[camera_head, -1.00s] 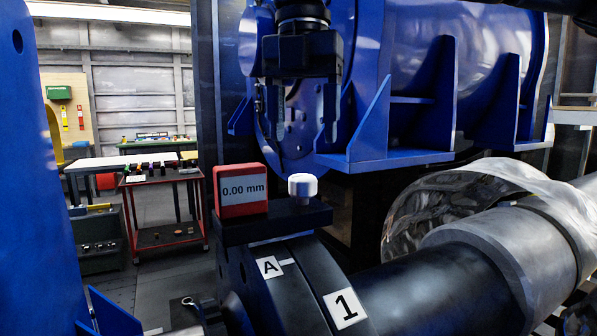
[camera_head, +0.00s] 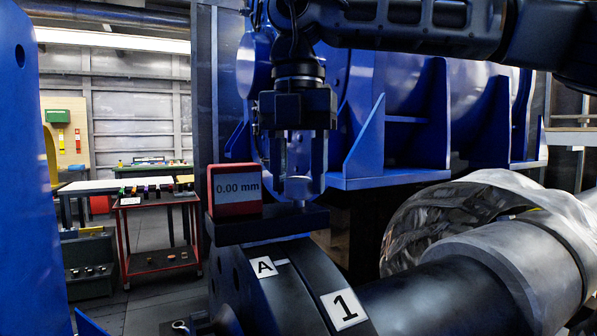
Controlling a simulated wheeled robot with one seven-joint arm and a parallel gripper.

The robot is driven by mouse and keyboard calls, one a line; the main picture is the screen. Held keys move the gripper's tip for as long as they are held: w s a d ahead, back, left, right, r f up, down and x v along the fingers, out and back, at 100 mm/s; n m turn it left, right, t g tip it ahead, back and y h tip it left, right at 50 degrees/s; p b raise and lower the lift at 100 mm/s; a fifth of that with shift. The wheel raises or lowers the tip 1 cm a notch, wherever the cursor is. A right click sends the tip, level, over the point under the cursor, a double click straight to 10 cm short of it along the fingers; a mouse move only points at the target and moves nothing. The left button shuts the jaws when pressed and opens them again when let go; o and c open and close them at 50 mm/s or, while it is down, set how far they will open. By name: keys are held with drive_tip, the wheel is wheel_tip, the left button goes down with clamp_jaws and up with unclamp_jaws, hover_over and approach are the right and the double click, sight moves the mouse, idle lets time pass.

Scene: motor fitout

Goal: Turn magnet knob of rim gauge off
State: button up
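The rim gauge is a red block with a display (camera_head: 237,190) reading 0.00 mm, on a dark base (camera_head: 262,226) across the top of the black coupling. The pale magnet knob (camera_head: 299,187) stands on the right end of that base. My gripper (camera_head: 299,188) points straight down over it, with one finger on each side of the knob. The fingers look closed in against the knob's sides, which are partly covered. The knob's turn position cannot be read.
The coupling carries labels A (camera_head: 264,267) and 1 (camera_head: 344,309). Blue motor brackets (camera_head: 385,150) stand close behind my gripper. A shaft with a crumpled clear wrap (camera_head: 440,220) lies at the right. A red cart (camera_head: 158,230) stands at the far left.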

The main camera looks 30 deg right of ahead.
drive_tip(key=c, duration=0.6)
drive_tip(key=shift+c, duration=0.2)
drive_tip(key=n, duration=0.4)
drive_tip(key=shift+n, duration=0.4)
drive_tip(key=n+p, duration=0.1)
drive_tip(key=n, duration=0.3)
drive_tip(key=shift+n, duration=0.3)
drive_tip(key=n, duration=0.4)
drive_tip(key=shift+p, duration=0.4)
drive_tip(key=shift+n+p, duration=0.3)
drive_tip(key=shift+n, duration=2)
